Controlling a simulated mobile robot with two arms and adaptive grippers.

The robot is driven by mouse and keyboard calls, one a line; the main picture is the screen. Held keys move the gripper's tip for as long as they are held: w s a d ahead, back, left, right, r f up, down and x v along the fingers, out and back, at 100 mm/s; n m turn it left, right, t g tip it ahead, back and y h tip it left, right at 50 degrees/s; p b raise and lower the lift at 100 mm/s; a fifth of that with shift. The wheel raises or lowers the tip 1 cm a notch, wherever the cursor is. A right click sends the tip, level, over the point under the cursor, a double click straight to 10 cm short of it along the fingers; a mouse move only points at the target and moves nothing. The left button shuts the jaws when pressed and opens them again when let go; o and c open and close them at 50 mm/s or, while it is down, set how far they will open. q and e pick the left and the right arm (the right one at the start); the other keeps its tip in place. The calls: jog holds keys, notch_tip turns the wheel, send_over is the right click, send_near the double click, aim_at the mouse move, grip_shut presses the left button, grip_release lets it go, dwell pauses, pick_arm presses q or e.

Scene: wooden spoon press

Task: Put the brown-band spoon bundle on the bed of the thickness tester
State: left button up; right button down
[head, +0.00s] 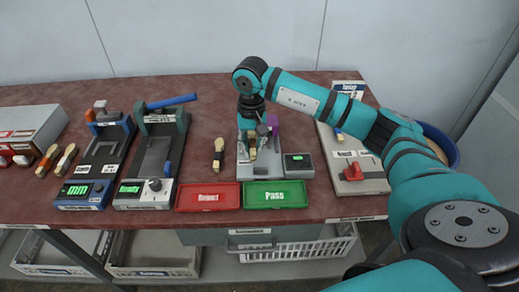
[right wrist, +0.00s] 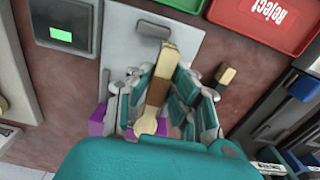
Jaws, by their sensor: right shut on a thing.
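My right gripper (head: 254,140) is over a grey plate device (head: 243,172) with a purple part (head: 273,122) at its back. In the right wrist view its fingers (right wrist: 165,105) stand either side of a pale spoon bundle with a brown band (right wrist: 157,92) and are shut on it. The bundle's lower end in the head view (head: 252,154) points toward the front of the plate. I cannot tell whether it touches the plate. No readable label shows which device is the thickness tester; one at the left has an "mm" display (head: 78,190). My left gripper is not in view.
Another banded bundle (head: 218,155) lies left of the grey plate. A red Reject tray (head: 208,205) and a green Pass tray (head: 276,206) lie in front. A small display box (head: 298,167) is right. More bundles (head: 49,160) lie far left; a "Ready" device (head: 145,193) stands beside.

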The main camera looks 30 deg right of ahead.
aim_at(259, 160)
jog(key=shift+d, duration=0.75)
jog(key=f, duration=0.1)
jog(key=f+p, duration=0.1)
jog(key=f, duration=0.1)
jog(key=shift+s+d+f, duration=0.1)
jog(key=shift+d, duration=0.25)
jog(key=shift+f, duration=0.3)
jog(key=shift+f, duration=0.15)
jog(key=c, duration=1.3)
grip_release()
notch_tip(259, 160, up, 12)
jog(key=shift+r+b, duration=0.2)
jog(key=shift+b, duration=0.25)
